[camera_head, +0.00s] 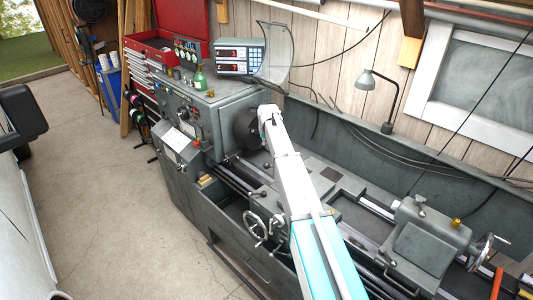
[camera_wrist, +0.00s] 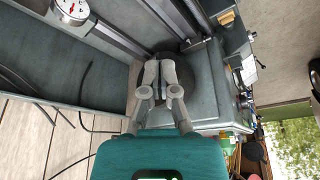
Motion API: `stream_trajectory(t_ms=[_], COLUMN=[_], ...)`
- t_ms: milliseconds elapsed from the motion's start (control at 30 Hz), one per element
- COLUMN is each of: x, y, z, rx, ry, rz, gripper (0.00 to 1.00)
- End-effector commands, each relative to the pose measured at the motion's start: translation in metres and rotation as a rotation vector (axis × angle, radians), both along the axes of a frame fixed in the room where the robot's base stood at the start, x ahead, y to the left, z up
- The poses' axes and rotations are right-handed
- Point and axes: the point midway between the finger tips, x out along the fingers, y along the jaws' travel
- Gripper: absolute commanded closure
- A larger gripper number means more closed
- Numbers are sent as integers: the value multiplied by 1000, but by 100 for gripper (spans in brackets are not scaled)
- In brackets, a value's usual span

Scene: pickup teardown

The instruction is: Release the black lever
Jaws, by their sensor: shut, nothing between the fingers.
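My gripper (camera_wrist: 158,72) is shut and empty in the wrist view, its two grey fingers together in front of the dark round chuck (camera_wrist: 180,62). In the head view my white arm reaches over the grey lathe to the chuck (camera_head: 246,128), and the fingers are hidden there. Small dark levers and knobs sit on the front of the lathe's headstock (camera_head: 178,117). A dark-knobbed lever (camera_head: 258,193) also stands on the carriage. I cannot tell which of these is the black lever. I see no lever held between the fingers.
A green bottle (camera_head: 199,80) and a digital readout (camera_head: 240,57) stand on or above the headstock. A lamp (camera_head: 378,90) stands behind the bed. A handwheel (camera_head: 256,226) projects at the front. A dial gauge (camera_wrist: 73,10) shows in the wrist view. The floor at left is clear.

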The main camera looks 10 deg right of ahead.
Motion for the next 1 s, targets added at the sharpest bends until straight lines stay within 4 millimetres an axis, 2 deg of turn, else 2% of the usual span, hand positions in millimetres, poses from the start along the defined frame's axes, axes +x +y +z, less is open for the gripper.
stream_trajectory(t_ms=[100,567,1000], x=[5,6,13], y=[0,-1,-2], z=[5,3,-20], rx=[0,0,0], ry=[-4,-4,-4], rz=[0,-1,-2], gripper=[100,100,100])
